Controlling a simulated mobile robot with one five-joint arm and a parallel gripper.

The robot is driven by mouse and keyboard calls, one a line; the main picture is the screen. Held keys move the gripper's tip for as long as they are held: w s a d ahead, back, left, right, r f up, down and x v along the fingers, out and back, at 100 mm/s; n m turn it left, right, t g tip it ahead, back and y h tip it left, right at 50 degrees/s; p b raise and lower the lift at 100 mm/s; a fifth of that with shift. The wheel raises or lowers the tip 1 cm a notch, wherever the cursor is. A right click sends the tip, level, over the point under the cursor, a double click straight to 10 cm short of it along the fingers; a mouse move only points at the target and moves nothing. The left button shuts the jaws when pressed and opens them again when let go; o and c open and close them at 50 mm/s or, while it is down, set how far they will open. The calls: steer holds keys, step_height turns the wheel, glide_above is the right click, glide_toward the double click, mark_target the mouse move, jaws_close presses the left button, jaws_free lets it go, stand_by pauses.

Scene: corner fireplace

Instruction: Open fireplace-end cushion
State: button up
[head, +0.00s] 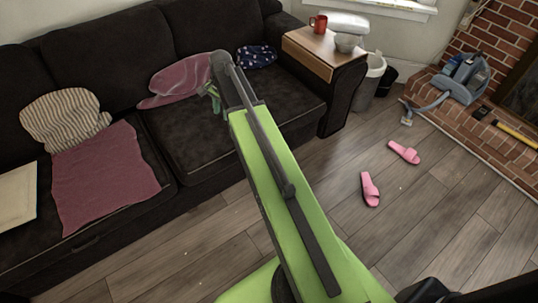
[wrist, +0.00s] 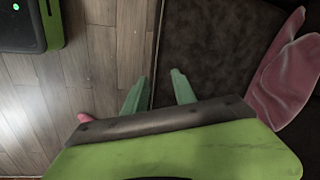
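The fireplace-end cushion (head: 285,103) is the dark seat cushion at the right end of the black sofa, lying flat in its place. In the wrist view the dark seat (wrist: 215,45) fills the upper right. My gripper (head: 214,98) appears over this cushion in the head view, partly hidden by my own arm. In the wrist view its two green fingers (wrist: 158,90) are apart with nothing between them. The seat's front edge runs between the fingertips. I cannot tell how high they are above it.
A pink cloth (head: 178,80) and a dark blue patterned cloth (head: 257,56) lie on the sofa. A wooden tray (head: 308,53) with a red mug (head: 318,23) and bowl (head: 345,43) rests on the right armrest.

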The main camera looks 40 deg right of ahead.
steer(key=s+d+f+m+b, duration=0.2)
steer(key=d+f+b, duration=0.5)
steer(key=d+f, duration=0.3)
steer(key=s+d+f+m+b, duration=0.1)
steer(key=d+f+m+b, duration=0.1)
steer(key=d+f+b, duration=0.85)
steer(key=w+f+b, duration=0.1)
steer(key=f+b, duration=0.3)
steer(key=w+d+f+b, duration=0.1)
steer(key=f+b, duration=0.4)
steer(key=w+f+b, duration=0.1)
steer(key=f+b, duration=0.3)
steer(key=f, duration=0.1)
steer(key=shift+d+f+b, duration=0.15)
steer(key=shift+d+b, duration=0.2)
steer(key=shift+d, duration=0.05)
jaws_close()
